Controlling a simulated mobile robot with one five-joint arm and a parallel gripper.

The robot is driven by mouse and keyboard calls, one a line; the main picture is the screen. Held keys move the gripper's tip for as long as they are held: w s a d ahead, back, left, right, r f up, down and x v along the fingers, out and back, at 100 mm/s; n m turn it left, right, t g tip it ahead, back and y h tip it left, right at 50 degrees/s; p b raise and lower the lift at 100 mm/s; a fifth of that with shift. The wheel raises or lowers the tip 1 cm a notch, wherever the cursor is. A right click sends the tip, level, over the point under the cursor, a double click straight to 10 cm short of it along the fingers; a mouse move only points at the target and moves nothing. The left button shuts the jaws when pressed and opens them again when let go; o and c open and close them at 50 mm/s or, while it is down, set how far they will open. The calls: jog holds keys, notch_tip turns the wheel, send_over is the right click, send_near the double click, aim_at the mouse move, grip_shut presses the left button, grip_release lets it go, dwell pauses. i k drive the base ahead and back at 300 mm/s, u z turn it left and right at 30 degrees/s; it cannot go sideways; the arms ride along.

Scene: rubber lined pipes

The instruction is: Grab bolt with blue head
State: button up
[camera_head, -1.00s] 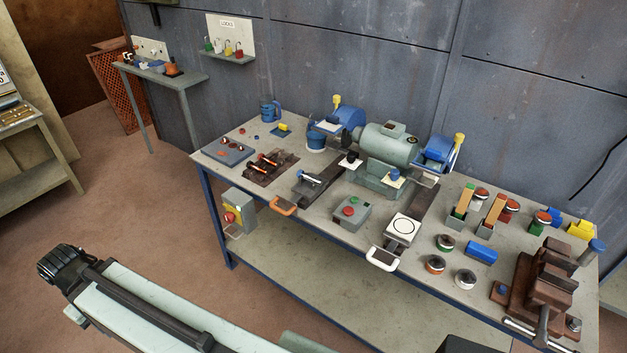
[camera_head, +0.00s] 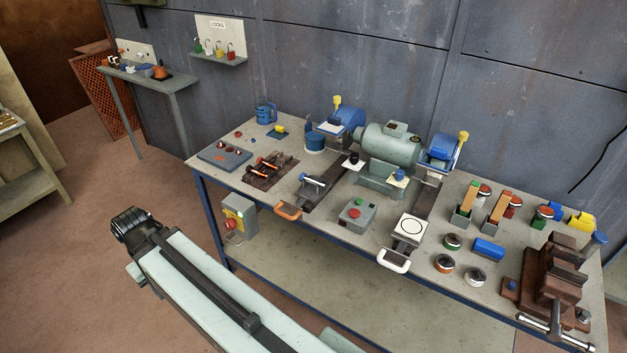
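Several blue-topped parts are on the workbench (camera_head: 330,222), and I cannot tell for sure which is the bolt with blue head. A blue round head (camera_head: 599,238) stands on a short stem behind the brown vise (camera_head: 550,270) at the far right. A small blue knob (camera_head: 398,175) sits on a white plate by the grinder. A small blue piece (camera_head: 510,285) lies left of the vise. My pale green arm link, with a black joint at its end, is left of the bench and well apart from these parts. My gripper fingers do not show.
A green bench grinder (camera_head: 388,147) stands at the back middle. A grey button box (camera_head: 356,213), a blue block (camera_head: 487,249) and several round knobs crowd the bench. A small side table (camera_head: 180,82) stands at the back left. The brown floor at left is open.

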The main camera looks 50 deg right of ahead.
aim_at(303, 176)
jog(key=i, duration=0.95)
jog(key=u, duration=0.05)
